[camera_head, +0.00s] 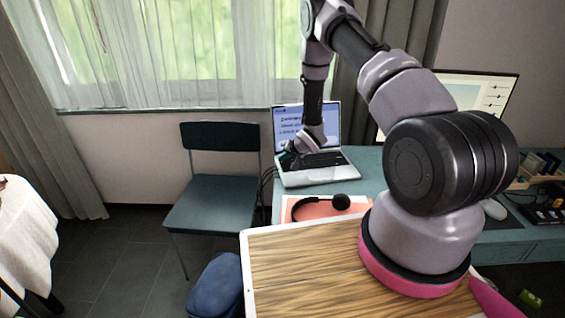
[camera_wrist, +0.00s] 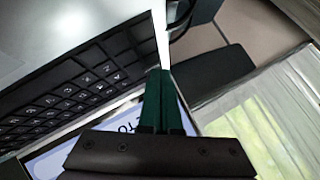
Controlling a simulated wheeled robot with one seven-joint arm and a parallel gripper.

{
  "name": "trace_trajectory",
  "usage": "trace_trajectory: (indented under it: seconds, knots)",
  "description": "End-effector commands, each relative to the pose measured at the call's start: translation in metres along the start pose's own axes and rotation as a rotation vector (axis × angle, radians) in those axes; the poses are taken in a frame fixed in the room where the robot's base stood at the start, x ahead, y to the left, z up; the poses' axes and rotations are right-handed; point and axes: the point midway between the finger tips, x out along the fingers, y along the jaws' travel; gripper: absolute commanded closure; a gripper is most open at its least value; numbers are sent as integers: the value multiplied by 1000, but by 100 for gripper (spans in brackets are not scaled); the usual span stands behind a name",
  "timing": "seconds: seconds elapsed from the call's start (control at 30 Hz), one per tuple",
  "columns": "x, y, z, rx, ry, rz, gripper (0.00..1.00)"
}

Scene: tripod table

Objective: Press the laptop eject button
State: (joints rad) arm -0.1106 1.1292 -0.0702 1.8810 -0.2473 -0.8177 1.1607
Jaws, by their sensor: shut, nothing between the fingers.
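An open silver laptop (camera_head: 322,172) stands on the teal desk, its lit screen (camera_head: 290,126) showing text. Its black keyboard also shows in the wrist view (camera_wrist: 75,88), with the pale side edge of the laptop (camera_wrist: 160,28) close to my fingertips. My gripper (camera_head: 287,157) is at the left side of the laptop, near the screen hinge. In the wrist view my dark green fingers (camera_wrist: 165,74) are shut together with nothing between them, their tips at the laptop's side edge. I cannot tell whether they touch it. I cannot make out the eject button.
A headset (camera_head: 340,202) lies on the desk in front of the laptop. A dark teal chair (camera_head: 215,200) stands left of the desk, and cables run by the desk's left edge. A monitor (camera_head: 480,95) and a mouse (camera_head: 494,209) are at the right.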

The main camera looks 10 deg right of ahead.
Motion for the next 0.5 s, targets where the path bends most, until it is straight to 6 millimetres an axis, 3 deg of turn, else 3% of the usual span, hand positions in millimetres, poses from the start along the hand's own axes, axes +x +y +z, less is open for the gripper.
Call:
trace_trajectory:
  seconds: [0.5]
  knots:
    - [-7,-4,-6,1,2,0,100]
